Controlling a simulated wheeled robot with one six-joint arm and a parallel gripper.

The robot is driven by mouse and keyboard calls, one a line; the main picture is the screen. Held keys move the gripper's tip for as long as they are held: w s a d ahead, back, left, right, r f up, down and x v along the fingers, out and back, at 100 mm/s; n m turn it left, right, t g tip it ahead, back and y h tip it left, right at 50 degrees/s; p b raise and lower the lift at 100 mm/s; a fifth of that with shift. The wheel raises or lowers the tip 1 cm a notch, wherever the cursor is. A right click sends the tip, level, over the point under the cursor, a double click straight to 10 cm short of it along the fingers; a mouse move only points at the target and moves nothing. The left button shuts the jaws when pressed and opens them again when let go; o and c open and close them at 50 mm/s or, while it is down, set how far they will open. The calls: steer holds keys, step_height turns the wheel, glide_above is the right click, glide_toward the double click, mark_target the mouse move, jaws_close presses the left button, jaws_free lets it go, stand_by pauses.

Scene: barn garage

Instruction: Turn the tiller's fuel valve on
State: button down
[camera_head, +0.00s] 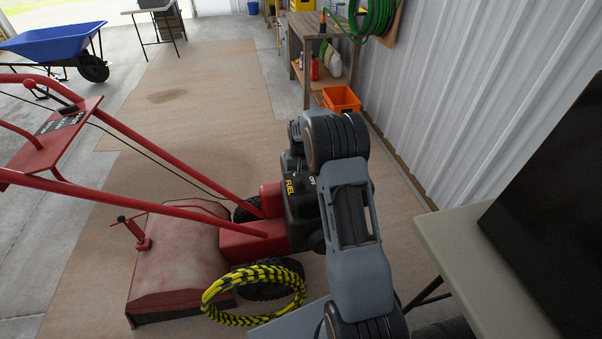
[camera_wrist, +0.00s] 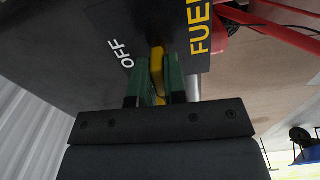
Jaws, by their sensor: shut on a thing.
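The red tiller (camera_head: 180,250) stands on the floor left of my arm in the head view. Its dark engine block carries a panel (camera_head: 289,187) with yellow FUEL and white OFF lettering. In the wrist view, the same panel (camera_wrist: 120,22) shows OFF left of the yellow valve lever (camera_wrist: 156,58) and FUEL to its right. My gripper (camera_wrist: 157,78) has its two green fingers shut on the lever, one on each side. The lever runs nearly upright in the picture.
A yellow-black coiled hose or rope (camera_head: 254,286) lies by the tiller's wheel. A grey table (camera_head: 470,260) with a dark panel is at right. A wooden shelf (camera_head: 312,45), orange crate (camera_head: 341,100) and corrugated wall stand behind. Open floor lies beyond the tiller.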

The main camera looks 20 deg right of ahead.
steer(key=shift+n, duration=0.5)
steer(key=c, duration=1.2)
jaws_free()
steer(key=shift+o, duration=0.2)
step_height(320, 180, up, 14)
steer(key=p, duration=0.1)
